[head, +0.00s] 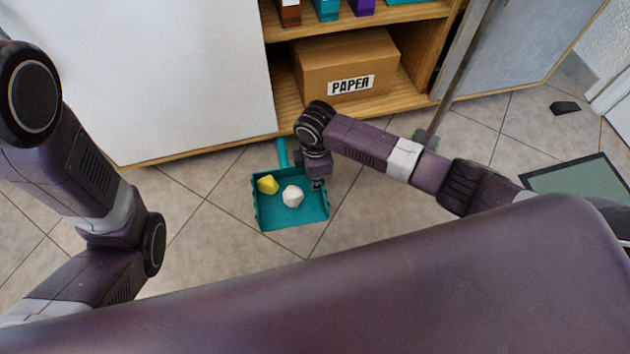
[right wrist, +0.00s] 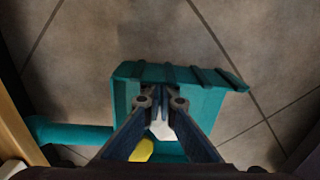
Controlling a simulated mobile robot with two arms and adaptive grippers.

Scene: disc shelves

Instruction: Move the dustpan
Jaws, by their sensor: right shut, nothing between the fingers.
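The teal dustpan (head: 290,214) lies on the tiled floor in front of the shelf, its handle pointing back toward the shelf. A yellow crumpled piece (head: 268,184) and a white piece (head: 292,196) lie in its pan. My right gripper (head: 318,185) points down at the pan's right side. In the right wrist view, the dustpan (right wrist: 205,103) shows beneath the right gripper (right wrist: 162,99), whose fingers are together with nothing between them. The white piece is partly hidden behind the fingers there. My left arm is at the left of the head view; its gripper is out of sight.
An open wooden shelf holds a cardboard box (head: 347,66) marked PAPER. A white panel (head: 140,75) stands left of it. A grey pole (head: 462,70) stands near the shelf's right side. A dark-edged green mat (head: 577,184) and a small black object (head: 565,108) lie at right.

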